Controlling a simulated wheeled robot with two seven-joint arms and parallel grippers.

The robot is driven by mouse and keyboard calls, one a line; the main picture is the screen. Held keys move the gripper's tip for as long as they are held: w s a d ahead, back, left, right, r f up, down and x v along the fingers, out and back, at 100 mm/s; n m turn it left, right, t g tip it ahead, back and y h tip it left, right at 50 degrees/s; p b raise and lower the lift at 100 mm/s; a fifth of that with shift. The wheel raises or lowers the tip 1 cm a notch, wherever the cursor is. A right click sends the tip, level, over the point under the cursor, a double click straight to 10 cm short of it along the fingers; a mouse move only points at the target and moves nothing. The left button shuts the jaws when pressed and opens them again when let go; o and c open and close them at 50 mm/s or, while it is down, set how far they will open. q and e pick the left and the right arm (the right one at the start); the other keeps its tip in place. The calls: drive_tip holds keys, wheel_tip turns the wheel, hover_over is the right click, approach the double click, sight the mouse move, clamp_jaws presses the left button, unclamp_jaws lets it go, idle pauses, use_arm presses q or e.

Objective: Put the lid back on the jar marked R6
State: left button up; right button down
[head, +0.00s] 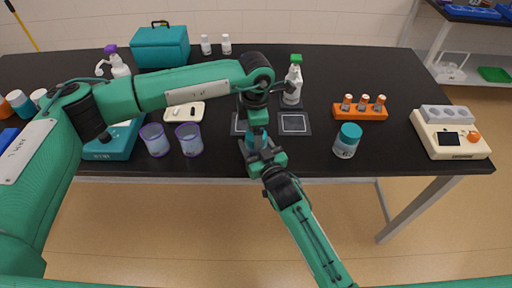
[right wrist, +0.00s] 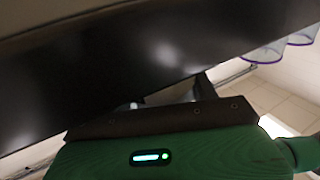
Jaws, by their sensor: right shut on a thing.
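My right gripper (head: 265,160) reaches in from the bottom right and is shut on a teal and pale jar (head: 243,146) near the table's front edge. The grippers hide most of this jar, and its marking cannot be read. My left gripper (head: 257,122) points down from above, right over the jar. Its fingertips and any lid between them are hidden, so I cannot tell whether it is shut. Another jar (head: 346,147) with a teal lid (head: 351,131) stands upright to the right; its marking is too small to read surely. In the right wrist view the held thing is mostly hidden.
Two dark square mats lie behind the grippers, the right one (head: 294,123) clear. Two purple-rimmed cups (head: 190,141) stand left. A spray bottle (head: 292,85), an orange vial rack (head: 360,113) and a cream device (head: 452,145) stand to the right. The table's front edge is close.

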use_arm(q)
wheel_tip(320, 180, up, 11)
drive_tip(key=shift+r, duration=0.2)
use_arm(e)
drive_tip(key=shift+f, duration=0.15)
drive_tip(key=shift+c, duration=1.8)
unclamp_jaws()
use_arm(q)
drive_tip(key=shift+f+b, duration=1.1)
use_arm(e)
drive_tip(key=v, duration=1.3)
drive_tip(key=shift+s+d, duration=0.2)
drive_tip(key=shift+s, duration=0.2)
